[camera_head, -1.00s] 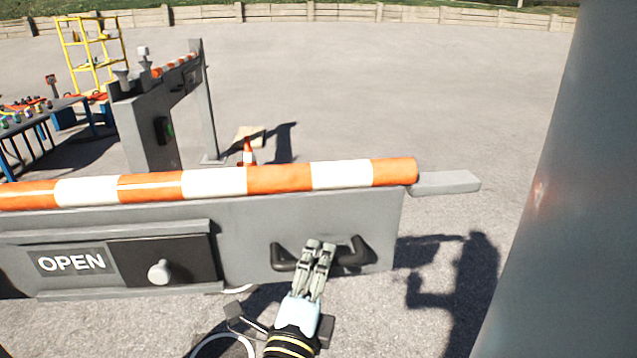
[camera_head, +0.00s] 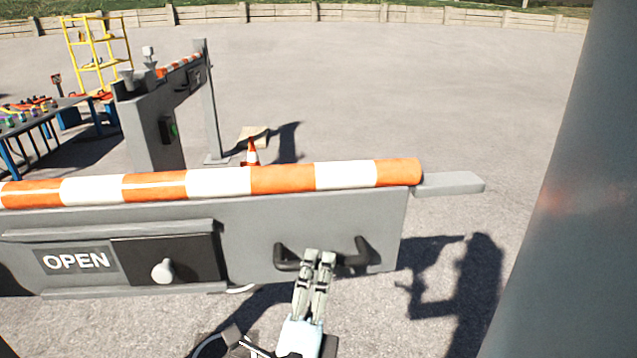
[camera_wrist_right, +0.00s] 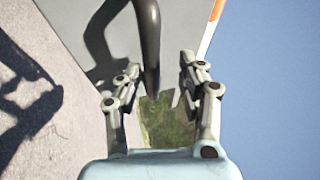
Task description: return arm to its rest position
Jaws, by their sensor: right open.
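My right gripper (camera_head: 318,256) is in front of the grey gate panel (camera_head: 260,225), near its black handle (camera_head: 362,252). In the head view its fingers overlap the middle of the handle and look close together. In the right wrist view the fingers of my right gripper (camera_wrist_right: 160,85) stand apart, with the black handle (camera_wrist_right: 148,35) ahead of and partly between them. I see no grip on the handle; whether a finger touches it I cannot tell. My left gripper is not in view.
An orange and white striped bar (camera_head: 220,182) runs along the panel's top. An OPEN sign (camera_head: 76,261) and a grey knob (camera_head: 162,270) are at left. A traffic cone (camera_head: 252,153) and a blue-legged table (camera_head: 45,125) stand beyond. A grey column (camera_head: 560,200) fills the right side.

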